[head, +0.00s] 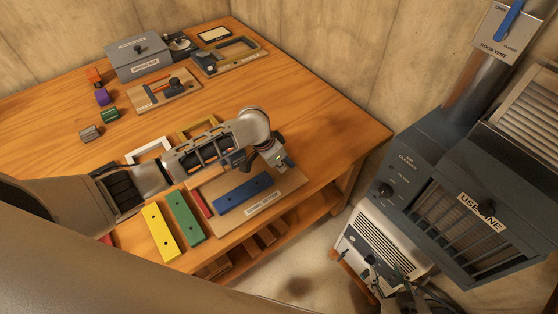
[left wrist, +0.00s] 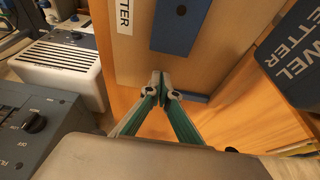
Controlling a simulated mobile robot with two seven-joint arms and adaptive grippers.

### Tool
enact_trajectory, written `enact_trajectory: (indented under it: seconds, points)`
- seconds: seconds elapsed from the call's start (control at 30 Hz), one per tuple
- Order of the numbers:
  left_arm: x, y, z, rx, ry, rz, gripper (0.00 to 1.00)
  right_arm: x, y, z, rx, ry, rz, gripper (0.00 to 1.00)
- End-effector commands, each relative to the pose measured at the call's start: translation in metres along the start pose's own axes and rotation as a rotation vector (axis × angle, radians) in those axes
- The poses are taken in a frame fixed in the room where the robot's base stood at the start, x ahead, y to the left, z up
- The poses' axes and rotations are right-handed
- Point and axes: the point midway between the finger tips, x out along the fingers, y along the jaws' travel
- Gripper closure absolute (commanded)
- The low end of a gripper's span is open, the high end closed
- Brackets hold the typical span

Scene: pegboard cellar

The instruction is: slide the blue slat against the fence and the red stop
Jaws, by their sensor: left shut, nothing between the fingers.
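The blue slat (head: 243,193) lies flat on a wooden board (head: 285,192) near the table's front edge. The red stop (head: 201,203) is at the board's left end, with a gap between it and the slat. I cannot make out the fence surely; my left arm covers the board's back side. My left gripper (head: 283,163) is shut and empty at the board's right end, beyond the slat's right end. In the left wrist view its fingertips (left wrist: 160,78) are together, apart from the slat (left wrist: 180,22). My right gripper (head: 385,268) is low at right, fingers apart, away from the table.
A green slat (head: 185,218) and a yellow slat (head: 160,231) lie left of the board. A grey box (head: 138,57), small coloured blocks and other boards stand further back. A blue-grey machine (head: 455,200) and a white vented unit (head: 378,245) stand right of the table.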

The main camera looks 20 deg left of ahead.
Motion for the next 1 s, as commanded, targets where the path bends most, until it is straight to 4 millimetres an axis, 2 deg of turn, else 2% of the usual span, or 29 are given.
enact_trajectory:
  seconds: [0.1, 0.23, 0.4, 0.73, 1.0]
  points:
    - [-0.007, -0.002, 0.014, 0.000, -0.001, -0.002, 1.00, -0.002, 0.004, -0.004, -0.003, 0.000, 0.006, 0.60]
    - [-0.011, -0.002, 0.025, 0.000, -0.001, -0.002, 1.00, -0.004, 0.004, 0.000, 0.000, -0.010, 0.007, 0.60]
    - [-0.013, -0.002, 0.030, 0.000, 0.000, -0.003, 1.00, -0.005, 0.004, 0.008, 0.005, -0.025, 0.009, 0.60]
    - [-0.013, -0.002, 0.032, -0.001, -0.001, -0.003, 1.00, -0.005, 0.004, 0.008, 0.013, -0.025, 0.014, 0.60]
    - [-0.021, -0.002, 0.057, -0.001, -0.002, -0.003, 1.00, -0.005, 0.002, 0.007, 0.015, -0.025, 0.011, 0.60]
